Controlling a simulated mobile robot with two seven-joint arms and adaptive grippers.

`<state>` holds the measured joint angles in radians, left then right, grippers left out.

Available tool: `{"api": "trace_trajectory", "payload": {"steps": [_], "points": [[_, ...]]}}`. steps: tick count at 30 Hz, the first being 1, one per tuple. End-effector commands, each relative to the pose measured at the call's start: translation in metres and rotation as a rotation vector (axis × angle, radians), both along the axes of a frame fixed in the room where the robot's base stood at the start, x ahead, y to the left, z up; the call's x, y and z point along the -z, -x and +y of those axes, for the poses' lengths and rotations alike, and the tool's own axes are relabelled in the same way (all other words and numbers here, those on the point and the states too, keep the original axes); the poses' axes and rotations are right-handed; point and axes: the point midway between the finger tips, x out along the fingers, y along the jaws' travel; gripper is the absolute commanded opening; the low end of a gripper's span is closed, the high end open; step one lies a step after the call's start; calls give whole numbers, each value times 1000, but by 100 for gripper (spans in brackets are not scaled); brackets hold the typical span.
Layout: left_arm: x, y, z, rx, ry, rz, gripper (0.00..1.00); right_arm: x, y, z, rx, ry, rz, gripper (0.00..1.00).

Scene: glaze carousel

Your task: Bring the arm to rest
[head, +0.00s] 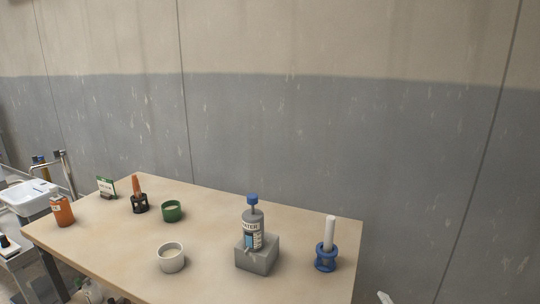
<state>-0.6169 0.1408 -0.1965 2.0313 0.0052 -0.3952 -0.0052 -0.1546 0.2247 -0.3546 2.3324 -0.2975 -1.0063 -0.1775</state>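Neither of my grippers shows in the head view. A small white shape at the bottom edge, right of the table, may be part of my arm, but too little of it shows to tell. The wooden table (110,240) stands at the lower left and middle. On it, a grey bottle with a blue top (253,228) stands upright on a grey block (257,261). A white stick (330,231) stands in a blue holder (326,262) near the right edge. A white cup (171,263) is near the front and a green cup (172,215) is farther back.
An orange bottle (63,213), a green-and-white card (107,187) and an orange cone (137,186) in a black holder (139,206) stand at the table's left. A white basin (28,199) is beyond. A wall is behind; right of the table looks clear.

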Motion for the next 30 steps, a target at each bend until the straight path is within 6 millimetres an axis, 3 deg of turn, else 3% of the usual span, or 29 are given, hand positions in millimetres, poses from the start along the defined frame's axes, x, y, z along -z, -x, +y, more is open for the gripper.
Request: {"api": "trace_trajectory", "payload": {"steps": [1,3,7,12,22,30], "points": [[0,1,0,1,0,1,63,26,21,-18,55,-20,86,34],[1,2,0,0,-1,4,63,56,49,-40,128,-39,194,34],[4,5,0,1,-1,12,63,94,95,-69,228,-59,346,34],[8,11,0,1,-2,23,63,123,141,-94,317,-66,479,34],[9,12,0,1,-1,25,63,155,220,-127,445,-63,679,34],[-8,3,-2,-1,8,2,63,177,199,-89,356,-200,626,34]]}}
